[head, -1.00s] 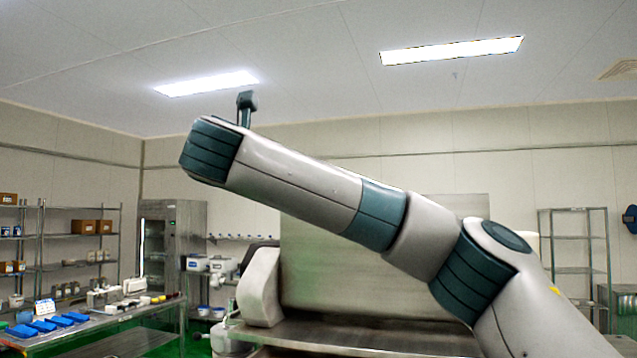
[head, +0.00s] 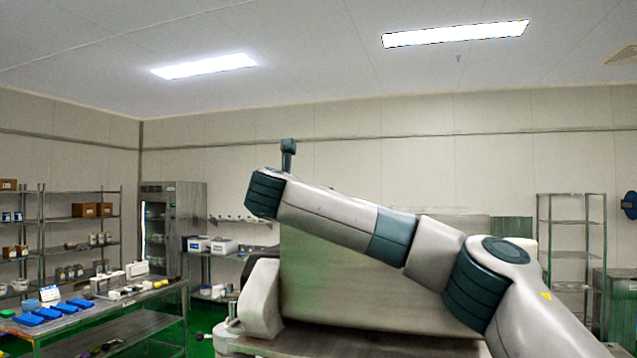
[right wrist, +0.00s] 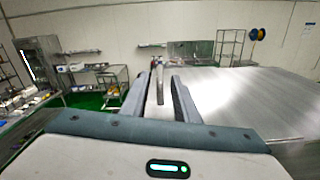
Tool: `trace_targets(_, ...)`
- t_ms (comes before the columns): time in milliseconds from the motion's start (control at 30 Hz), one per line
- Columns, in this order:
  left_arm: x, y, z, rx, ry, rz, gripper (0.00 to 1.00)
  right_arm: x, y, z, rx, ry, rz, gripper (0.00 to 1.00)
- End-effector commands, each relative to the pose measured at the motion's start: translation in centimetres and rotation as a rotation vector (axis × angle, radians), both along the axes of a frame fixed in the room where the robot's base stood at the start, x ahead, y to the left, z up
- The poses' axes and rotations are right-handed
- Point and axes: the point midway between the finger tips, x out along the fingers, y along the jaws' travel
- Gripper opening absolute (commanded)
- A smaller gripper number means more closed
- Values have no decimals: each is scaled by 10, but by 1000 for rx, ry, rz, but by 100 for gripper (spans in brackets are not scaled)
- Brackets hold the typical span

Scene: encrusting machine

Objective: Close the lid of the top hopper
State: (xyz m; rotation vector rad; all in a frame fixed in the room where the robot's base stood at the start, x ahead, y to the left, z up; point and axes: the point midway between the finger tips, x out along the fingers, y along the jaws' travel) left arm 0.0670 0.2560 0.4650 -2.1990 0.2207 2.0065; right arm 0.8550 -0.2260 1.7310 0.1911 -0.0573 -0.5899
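The machine's large steel panel, apparently the top hopper's lid (head: 335,285), stands raised behind my right arm in the head view. My arm covers part of it. In the right wrist view a broad steel surface, likely the same lid (right wrist: 255,95), spreads to the right of the fingers. My right gripper (right wrist: 159,98) is open, its two fingers apart. A slim dark upright bar (right wrist: 159,88) shows between them; I cannot tell whether they touch it. The right gripper's fingers are hidden in the head view. My left gripper is not in view.
The machine's light grey side housing (head: 262,298) stands left of the panel. A steel table (head: 110,310) with blue trays is at the left, with a tall cabinet (head: 172,240) behind it. An empty rack (head: 572,240) stands at the right.

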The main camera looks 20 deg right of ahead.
Motion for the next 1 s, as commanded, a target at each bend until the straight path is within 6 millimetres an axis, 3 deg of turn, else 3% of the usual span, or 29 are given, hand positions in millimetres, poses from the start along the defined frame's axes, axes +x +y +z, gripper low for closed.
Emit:
trace_targets(200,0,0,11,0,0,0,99,13,-9,1,-1,1,-1,28)
trace_targets(567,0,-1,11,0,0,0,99,15,-10,-1,0,0,-1,28)
trace_targets(700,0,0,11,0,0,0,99,15,-10,0,0,0,-1,0)
trace_targets(1000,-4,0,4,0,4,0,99,9,-2,-2,0,-2,3,0)
